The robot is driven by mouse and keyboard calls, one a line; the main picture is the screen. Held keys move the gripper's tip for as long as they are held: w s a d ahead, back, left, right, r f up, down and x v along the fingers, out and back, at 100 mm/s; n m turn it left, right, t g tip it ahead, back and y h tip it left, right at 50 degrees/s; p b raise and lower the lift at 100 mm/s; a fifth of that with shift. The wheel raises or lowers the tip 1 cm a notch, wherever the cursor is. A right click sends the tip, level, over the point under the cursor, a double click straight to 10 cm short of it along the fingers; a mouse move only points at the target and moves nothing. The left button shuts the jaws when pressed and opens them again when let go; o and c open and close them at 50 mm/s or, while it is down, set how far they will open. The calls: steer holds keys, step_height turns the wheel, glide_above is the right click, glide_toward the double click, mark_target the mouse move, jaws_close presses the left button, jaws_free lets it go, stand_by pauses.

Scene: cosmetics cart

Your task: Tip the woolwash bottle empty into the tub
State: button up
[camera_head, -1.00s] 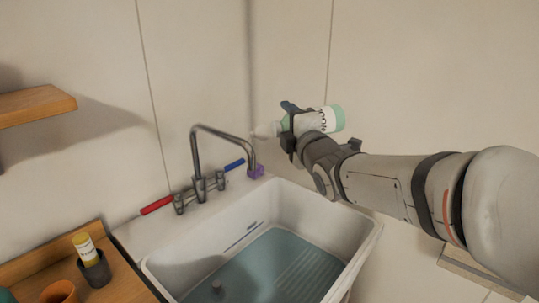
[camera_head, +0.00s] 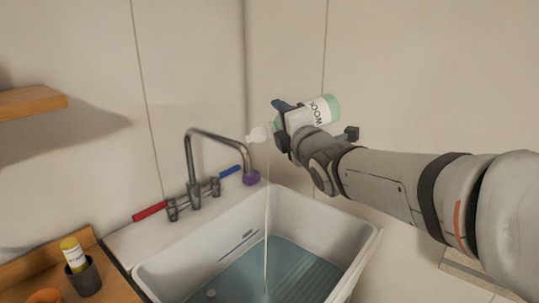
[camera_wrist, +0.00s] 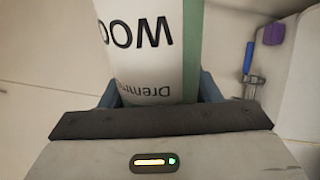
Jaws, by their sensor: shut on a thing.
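The woolwash bottle (camera_head: 321,108) is pale green with a white label and a white spout. My gripper (camera_head: 283,125) is shut around it and holds it above the tub, tilted with the spout to the left and lower than the base. A thin pale stream (camera_head: 267,215) falls from near the spout into the tub (camera_head: 345,232). The white tub holds bluish water. In the wrist view the bottle's label (camera_wrist: 140,50) fills the space between the fingers. The liquid level inside the bottle cannot be seen.
A metal tap (camera_head: 190,165) with a red and a blue handle stands at the tub's back rim, left of the bottle. A purple object (camera_head: 251,178) sits by the spout end. A wooden counter (camera_head: 112,282) with a dark cup (camera_head: 85,281) holding a yellow bottle is at left.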

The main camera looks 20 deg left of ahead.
steer(key=shift+s+a+r+n+b, duration=0.1)
steer(key=shift+n+b, duration=0.4)
steer(key=shift+b, duration=0.2)
steer(key=shift+s+a+r+n+b, duration=0.1)
steer(key=shift+n+b, duration=0.4)
steer(key=shift+b, duration=0.15)
steer(key=shift+s+r+n+b, duration=0.1)
steer(key=shift+r+n+b, duration=0.05)
steer(key=shift+n+b, duration=0.45)
steer(key=shift+a+r+n, duration=0.15)
steer(key=shift+r+n, duration=0.05)
steer(key=shift+n, duration=0.2)
steer(key=shift+s+a+r+n+b, duration=0.2)
steer(key=shift+s+n+b, duration=0.05)
steer(key=shift+n+b, duration=0.75)
stand_by(3.9)
steer(key=m+p, duration=0.3)
steer(key=shift+w+d+r+p, duration=0.15)
steer(key=shift+w+d+p, duration=0.2)
steer(key=shift+p, duration=0.05)
steer(key=shift+w+d+f+m+p, duration=0.1)
steer(key=shift+f+m+p, duration=0.25)
steer(key=shift+m+p, duration=0.25)
steer(key=shift+f+m, duration=0.3)
